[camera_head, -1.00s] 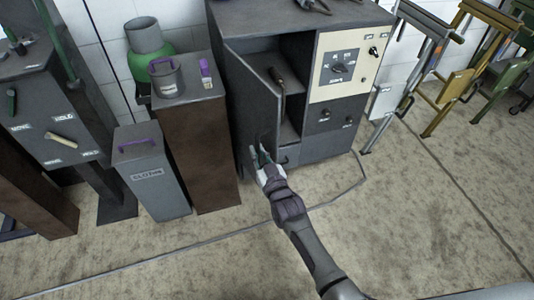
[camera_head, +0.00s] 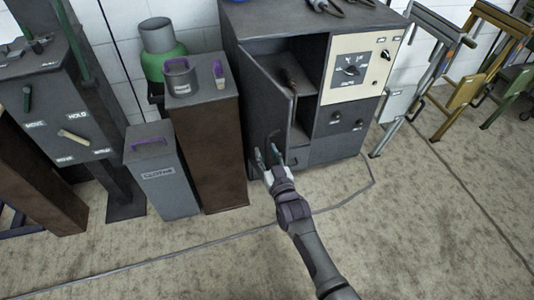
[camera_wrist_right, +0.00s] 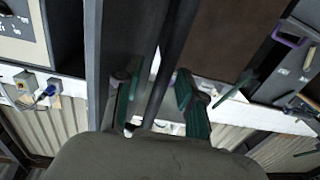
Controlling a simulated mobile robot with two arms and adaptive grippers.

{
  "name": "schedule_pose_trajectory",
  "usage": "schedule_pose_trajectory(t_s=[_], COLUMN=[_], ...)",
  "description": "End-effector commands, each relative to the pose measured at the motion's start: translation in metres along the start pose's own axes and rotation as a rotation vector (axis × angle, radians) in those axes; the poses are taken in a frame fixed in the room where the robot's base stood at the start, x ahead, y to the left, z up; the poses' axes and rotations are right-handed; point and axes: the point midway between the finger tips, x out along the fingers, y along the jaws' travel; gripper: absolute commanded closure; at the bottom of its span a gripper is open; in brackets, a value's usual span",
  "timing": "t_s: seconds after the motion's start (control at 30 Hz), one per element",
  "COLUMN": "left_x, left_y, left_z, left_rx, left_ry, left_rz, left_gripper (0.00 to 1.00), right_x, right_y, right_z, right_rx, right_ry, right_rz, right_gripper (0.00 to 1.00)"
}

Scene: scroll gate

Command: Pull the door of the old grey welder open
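The old grey welder (camera_head: 340,142) stands against the wall, with a cream control panel on its upper right. Its door (camera_head: 262,100), hinged on the left, stands partly open and shows a dark inside. My right gripper (camera_head: 268,160) is low in front of the door's outer face. In the right wrist view the gripper (camera_wrist_right: 158,105) has its green-padded fingers apart. A dark bar (camera_wrist_right: 172,50), apparently the door handle, runs between them with visible gaps on both sides. The door's grey panel (camera_wrist_right: 118,30) is beside one finger. My left gripper is not in view.
A brown pedestal (camera_head: 212,140) and a grey bin (camera_head: 162,175) stand close on the door's left. A green cylinder (camera_head: 160,62) is behind them. Metal stands (camera_head: 418,75) are on the right. A cable (camera_head: 345,200) lies on the otherwise clear floor in front.

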Motion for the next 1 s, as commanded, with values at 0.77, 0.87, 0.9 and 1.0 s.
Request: schedule_pose_trajectory(t_s=[0.77,0.87,0.9,1.0], left_x=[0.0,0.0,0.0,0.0], left_y=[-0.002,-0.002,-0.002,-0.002], left_z=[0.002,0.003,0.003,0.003], left_rx=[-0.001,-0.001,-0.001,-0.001], left_ry=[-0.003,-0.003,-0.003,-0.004], left_rz=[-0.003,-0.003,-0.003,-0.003], left_gripper=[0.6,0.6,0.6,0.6], right_x=[-0.109,-0.117,-0.119,-0.12], right_y=[0.0,0.0,0.0,0.0], right_z=[0.001,0.0,0.0,0.0], right_rx=[0.0,0.0,0.0,0.0], right_ry=[-0.001,0.0,0.0,-0.001], right_rz=[0.0,0.0,0.0,-0.001], right_gripper=[0.61,0.61,0.61,0.61])
